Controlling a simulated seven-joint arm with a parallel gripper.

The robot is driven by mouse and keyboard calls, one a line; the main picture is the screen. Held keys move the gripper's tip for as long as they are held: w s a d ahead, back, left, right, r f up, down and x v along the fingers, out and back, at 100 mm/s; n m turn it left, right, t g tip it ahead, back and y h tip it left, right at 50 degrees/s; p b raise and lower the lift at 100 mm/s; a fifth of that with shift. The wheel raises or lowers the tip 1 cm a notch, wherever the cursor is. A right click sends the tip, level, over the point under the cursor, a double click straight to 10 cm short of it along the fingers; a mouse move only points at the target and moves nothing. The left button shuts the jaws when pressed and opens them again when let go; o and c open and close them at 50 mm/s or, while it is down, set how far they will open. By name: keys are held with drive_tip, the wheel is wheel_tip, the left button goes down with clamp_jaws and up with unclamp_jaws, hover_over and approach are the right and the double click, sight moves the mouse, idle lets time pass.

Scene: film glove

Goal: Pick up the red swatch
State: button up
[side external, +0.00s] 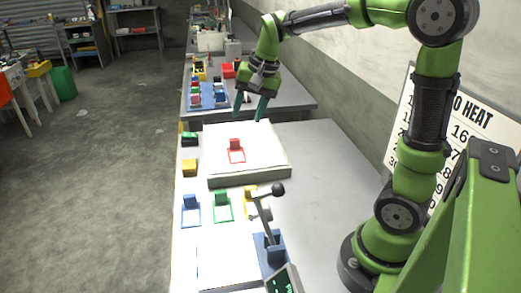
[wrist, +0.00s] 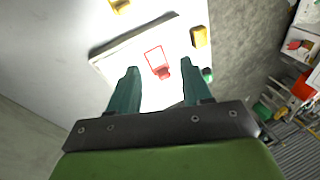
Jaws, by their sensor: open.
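The red swatch is a small red outlined frame with a solid red block at one edge. It lies on a white square platform (side external: 262,162) in the side view, with its red block (side external: 235,143) towards the back. In the wrist view the red swatch (wrist: 161,72) shows between and beyond my fingertips, its outline reaching away from the block. My gripper (side external: 252,107) is open and empty, above and behind the platform, with its teal fingers pointing down. In the wrist view my gripper (wrist: 160,64) has its fingers wide apart, touching nothing.
A black-and-green block (side external: 190,138) and a yellow block (side external: 190,168) stand left of the platform. Blue (side external: 191,212), green (side external: 222,206) and yellow swatches lie in front. A lever device (side external: 272,250) stands nearer the camera. A blue tray (side external: 208,97) with items sits behind.

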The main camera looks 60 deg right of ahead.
drive_tip(key=w+d+f+m+g+h, duration=0.1)
drive_tip(key=w+d+f+m+g, duration=0.25)
drive_tip(key=w+d+m, duration=0.6)
drive_tip(key=m, duration=0.7)
hover_over(236, 138)
drive_tip(key=f, duration=0.9)
drive_tip(key=shift+s+f, duration=0.15)
drive_tip(key=shift+s, duration=0.1)
drive_tip(key=shift+w+a+f, duration=0.1)
drive_tip(key=shift+w+f, duration=0.05)
drive_tip(key=shift+f, duration=2.45)
clamp_jaws()
drive_tip(key=shift+r, duration=0.1)
